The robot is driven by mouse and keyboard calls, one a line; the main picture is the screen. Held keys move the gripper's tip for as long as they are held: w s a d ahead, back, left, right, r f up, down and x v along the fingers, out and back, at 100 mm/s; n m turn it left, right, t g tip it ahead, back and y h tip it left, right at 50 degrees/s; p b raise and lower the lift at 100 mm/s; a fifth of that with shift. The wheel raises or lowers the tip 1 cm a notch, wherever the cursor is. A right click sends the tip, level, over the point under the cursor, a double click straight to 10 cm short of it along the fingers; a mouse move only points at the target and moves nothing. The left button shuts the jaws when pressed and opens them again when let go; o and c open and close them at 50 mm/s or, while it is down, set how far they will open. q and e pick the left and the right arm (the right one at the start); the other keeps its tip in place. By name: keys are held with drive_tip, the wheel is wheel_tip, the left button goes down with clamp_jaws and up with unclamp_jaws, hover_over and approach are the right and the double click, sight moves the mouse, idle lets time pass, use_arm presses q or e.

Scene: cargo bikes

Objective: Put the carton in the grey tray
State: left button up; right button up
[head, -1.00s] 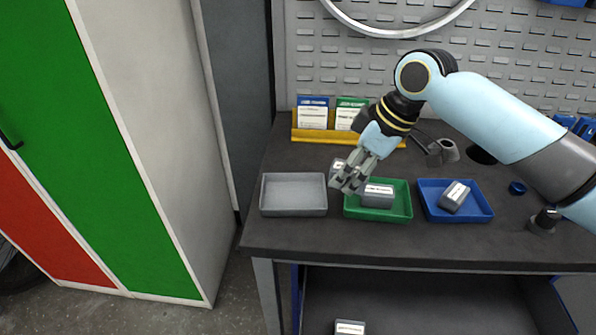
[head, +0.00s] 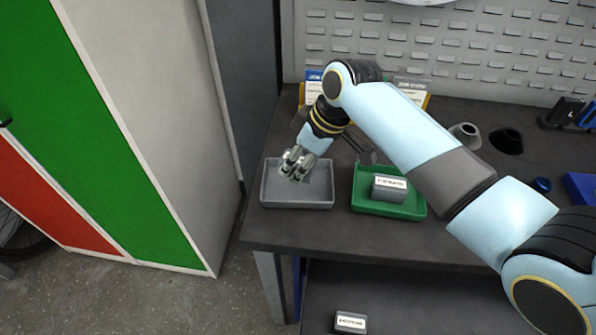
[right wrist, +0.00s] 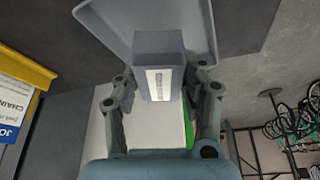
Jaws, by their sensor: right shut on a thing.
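The grey tray (head: 318,190) sits at the left front of the dark bench in the head view. My right gripper (head: 297,165) is over this tray, pointing down. In the right wrist view, my right gripper (right wrist: 163,82) is shut on a grey carton (right wrist: 158,50) with a white label. The grey tray's pale surface (right wrist: 105,18) lies beyond the carton there. In the head view the held carton is mostly hidden by the fingers, and I cannot tell whether it touches the tray floor. My left gripper is not in view.
A green tray (head: 410,210) holding another grey carton (head: 388,189) stands to the right. A blue tray (head: 580,190) shows at the right edge. Another carton (head: 350,322) is on the lower shelf. A yellow card rack stands behind, partly hidden by my arm.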

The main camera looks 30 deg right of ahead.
drive_tip(key=shift+a+f, duration=0.1)
drive_tip(key=shift+f, duration=2)
drive_tip(key=shift+f, duration=0.1)
drive_tip(key=o, duration=1.2)
drive_tip(key=v, duration=1.2)
drive_tip(key=shift+p, duration=0.3)
